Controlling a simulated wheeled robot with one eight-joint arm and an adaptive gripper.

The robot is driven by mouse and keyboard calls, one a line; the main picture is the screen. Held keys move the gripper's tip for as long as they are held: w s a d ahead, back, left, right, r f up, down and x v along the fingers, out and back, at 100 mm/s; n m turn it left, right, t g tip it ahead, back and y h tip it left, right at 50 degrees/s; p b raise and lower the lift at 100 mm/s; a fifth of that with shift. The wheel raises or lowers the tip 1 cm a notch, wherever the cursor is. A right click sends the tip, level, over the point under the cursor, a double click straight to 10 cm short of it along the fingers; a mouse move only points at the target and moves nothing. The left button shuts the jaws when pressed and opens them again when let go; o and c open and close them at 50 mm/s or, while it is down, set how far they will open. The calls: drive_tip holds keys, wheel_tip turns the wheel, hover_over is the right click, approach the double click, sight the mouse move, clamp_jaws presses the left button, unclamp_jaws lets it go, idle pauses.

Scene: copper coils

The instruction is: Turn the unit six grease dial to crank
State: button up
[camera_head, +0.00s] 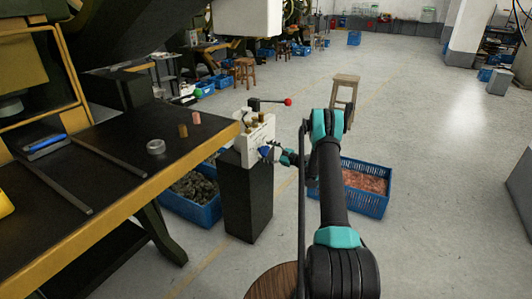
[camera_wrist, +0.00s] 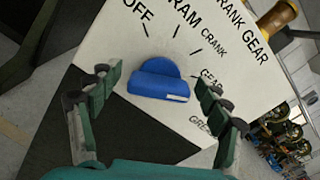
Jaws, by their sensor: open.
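The blue grease dial (camera_wrist: 160,80) sits on a white panel (camera_wrist: 100,35), with OFF, RAM, CRANK and GEAR printed around it in the wrist view. A small white mark shows at its lower right edge; which label it points to is unclear. My gripper (camera_wrist: 158,86) is open, with one finger on each side of the dial and gaps between. In the head view my gripper (camera_head: 273,153) is at the front of the white box (camera_head: 248,154) on a black pedestal (camera_head: 247,200). The dial is too small to judge there.
Brass knobs and a red-ended lever (camera_head: 287,102) top the white box. A dark bench (camera_head: 110,165) with a yellow edge stands left. Blue crates (camera_head: 205,213) flank the pedestal; the right crate (camera_head: 370,207) holds copper-coloured pieces.

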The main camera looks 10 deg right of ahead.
drive_tip(key=shift+c, duration=0.3)
drive_tip(key=c, duration=1.1)
drive_tip(key=shift+n, duration=0.4)
drive_tip(key=n, duration=0.3)
drive_tip(key=shift+n, duration=0.3)
drive_tip(key=shift+s+f+n, duration=0.1)
drive_tip(key=shift+n, duration=1.6)
drive_tip(key=o, duration=1.2)
drive_tip(key=shift+c, duration=0.2)
